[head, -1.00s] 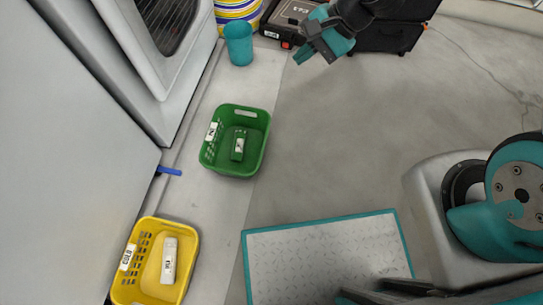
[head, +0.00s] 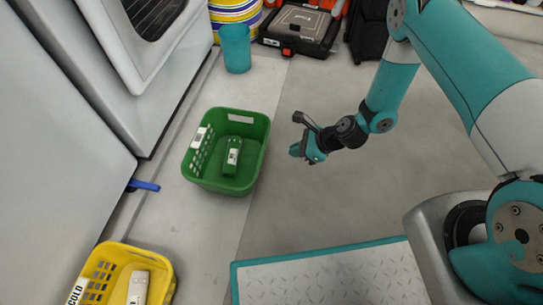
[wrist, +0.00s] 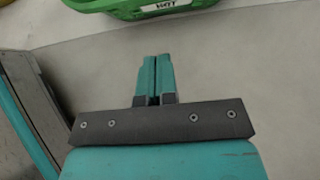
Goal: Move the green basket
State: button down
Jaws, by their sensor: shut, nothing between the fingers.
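The green basket (head: 250,171) stands upright on the pale floor strip beside the white appliances, with a small green object with a white label (head: 232,157) inside it. In the wrist view only the basket's near part (wrist: 130,9) shows, at the top edge, with a white label. My gripper (head: 296,151) is to the right of the basket, apart from it. In the wrist view my gripper's fingers (wrist: 155,75) are together with nothing between them, pointing toward the basket.
A yellow basket (head: 110,254) holding a white object (head: 138,287) stands at lower left. A teal cup (head: 236,48) and a black case (head: 301,27) are behind. A blue handle (head: 144,185) sticks out from the appliance.

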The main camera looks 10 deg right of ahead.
jog(key=w+a+f+b, duration=0.2)
jog(key=a+f+b, duration=0.1)
jog(key=a, duration=0.4)
jog(key=shift+w+f+b, duration=0.3)
jog(key=shift+w+b, duration=0.05)
jog(key=shift+b, duration=0.45)
jog(key=shift+a, duration=0.1)
